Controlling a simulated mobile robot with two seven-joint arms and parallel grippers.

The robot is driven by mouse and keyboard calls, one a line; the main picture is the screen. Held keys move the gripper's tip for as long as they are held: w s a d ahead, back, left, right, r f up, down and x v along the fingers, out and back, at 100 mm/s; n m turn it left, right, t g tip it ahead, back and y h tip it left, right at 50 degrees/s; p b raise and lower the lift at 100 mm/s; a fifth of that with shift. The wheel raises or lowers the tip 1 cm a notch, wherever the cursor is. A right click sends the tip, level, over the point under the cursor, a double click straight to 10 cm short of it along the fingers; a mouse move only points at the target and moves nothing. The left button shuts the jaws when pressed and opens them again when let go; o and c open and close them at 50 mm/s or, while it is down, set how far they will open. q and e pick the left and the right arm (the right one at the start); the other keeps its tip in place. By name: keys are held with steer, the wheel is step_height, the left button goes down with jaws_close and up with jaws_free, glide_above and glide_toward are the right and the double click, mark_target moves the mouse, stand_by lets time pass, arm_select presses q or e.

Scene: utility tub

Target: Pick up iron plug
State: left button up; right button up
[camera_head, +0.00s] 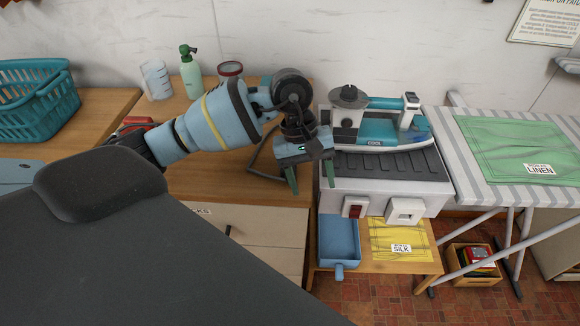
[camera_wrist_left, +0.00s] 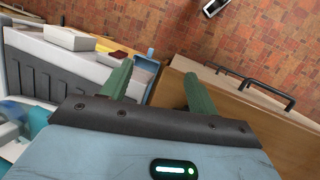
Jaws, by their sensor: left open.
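The iron (camera_head: 378,130), teal and white, rests on a ribbed grey stand (camera_head: 330,200). On the stand's front are a white block (camera_head: 404,210) and a smaller part with a dark red face (camera_head: 353,207). The white block may be the iron plug, but I cannot tell for sure. It also shows in the left wrist view (camera_wrist_left: 68,38). My left gripper (camera_head: 311,180) is open and empty, fingers pointing down, beside the stand's left side. In the left wrist view its fingers (camera_wrist_left: 158,82) are apart with nothing between them. My right gripper is not in view.
A blue tray (camera_head: 339,243) and yellow silk cloth (camera_head: 400,238) lie below the stand's front. An ironing board (camera_head: 478,160) with green linen (camera_head: 520,145) is at right.

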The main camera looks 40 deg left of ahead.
arm_select(q)
steer(key=w+a+r+y, duration=0.1)
steer(key=a, duration=0.1)
steer(key=w+a+r+y, duration=0.1)
steer(key=a, duration=0.2)
steer(key=a+r+m+t+y, duration=0.1)
steer(key=a+r+y, duration=0.1)
steer(key=a, duration=0.1)
steer(key=shift+w+a, duration=0.15)
steer(key=shift+w, duration=0.25)
steer(key=shift+s+d+f+p, duration=0.1)
steer(key=shift+d+f+p, duration=0.1)
steer(key=shift+f, duration=1.75)
steer(key=shift+d+f+p, duration=0.1)
steer(key=shift+f+p, duration=0.1)
steer(key=shift+f, duration=1.7)
steer(key=shift+c, duration=0.3)
steer(key=c, duration=1)
